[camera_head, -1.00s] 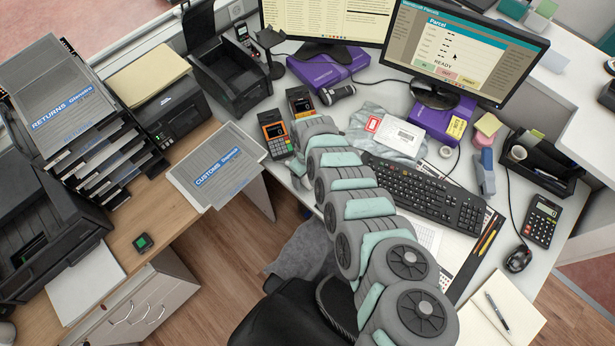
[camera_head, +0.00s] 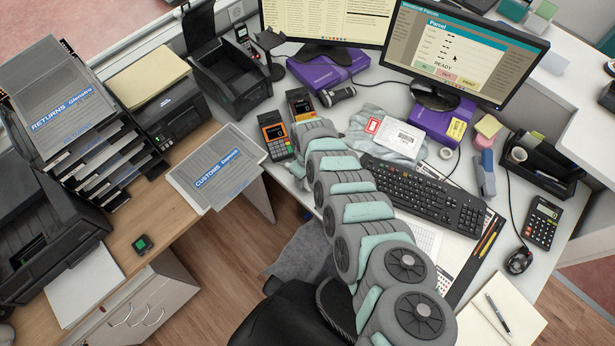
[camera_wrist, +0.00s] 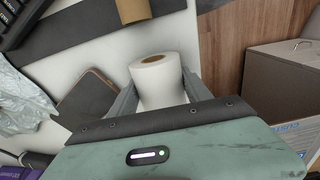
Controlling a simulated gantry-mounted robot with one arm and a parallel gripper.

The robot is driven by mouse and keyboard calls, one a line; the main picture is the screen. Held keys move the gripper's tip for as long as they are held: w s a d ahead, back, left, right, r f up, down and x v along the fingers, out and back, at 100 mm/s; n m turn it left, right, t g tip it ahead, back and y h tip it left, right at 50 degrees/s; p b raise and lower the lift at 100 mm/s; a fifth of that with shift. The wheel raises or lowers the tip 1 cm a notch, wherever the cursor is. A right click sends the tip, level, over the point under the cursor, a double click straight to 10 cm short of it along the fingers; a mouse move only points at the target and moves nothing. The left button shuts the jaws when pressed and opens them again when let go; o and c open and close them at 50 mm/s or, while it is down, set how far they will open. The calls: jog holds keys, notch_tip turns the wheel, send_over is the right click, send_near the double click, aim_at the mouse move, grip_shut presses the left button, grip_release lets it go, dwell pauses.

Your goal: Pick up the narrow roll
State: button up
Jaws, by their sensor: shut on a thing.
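In the wrist view a white roll (camera_wrist: 160,88) with a pale brown core hole stands upright between the two grey fingers of my gripper (camera_wrist: 158,82). The fingers are closed against its sides, so my gripper is shut on it. A brown roll (camera_wrist: 133,10) is farther off at the top of the wrist view, partly cut by the frame edge. A small white roll (camera_head: 446,153) lies right of the parcel bag there.
In the wrist view a dark flat object (camera_wrist: 88,103) and a clear plastic bag (camera_wrist: 20,105) are at left, and a brown box (camera_wrist: 280,85) is at right. In the head view, card terminals (camera_head: 275,135) stand left of my arm and a keyboard (camera_head: 425,195) lies right of it.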

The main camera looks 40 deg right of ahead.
jog(key=c, duration=0.4)
jog(key=shift+o, duration=0.2)
jog(key=shift+r, duration=0.15)
